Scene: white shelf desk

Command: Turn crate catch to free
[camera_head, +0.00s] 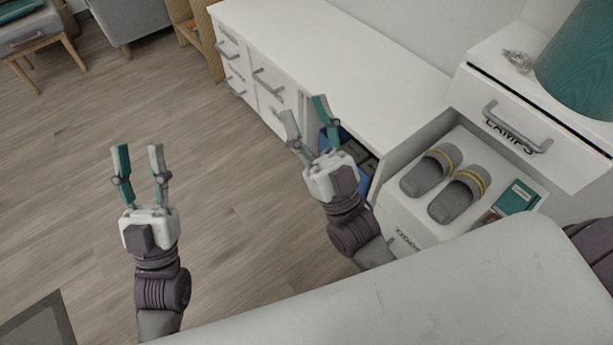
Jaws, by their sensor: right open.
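A blue crate (364,184) with dark contents sits in an open bay of the white desk, partly hidden behind my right gripper. I cannot make out its catch in this view. My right gripper (306,111) is open, its two fingers spread and empty, and overlaps the crate's left side in the picture. I cannot tell whether it touches the crate. My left gripper (138,152) is open and empty over the wooden floor, well to the left of the crate.
The white desk (340,58) has handled drawers at its far end. An open drawer (402,217) to the right holds grey slippers (459,196) and a teal box (516,198). A closed drawer (565,160) and a teal lampshade (582,68) are above.

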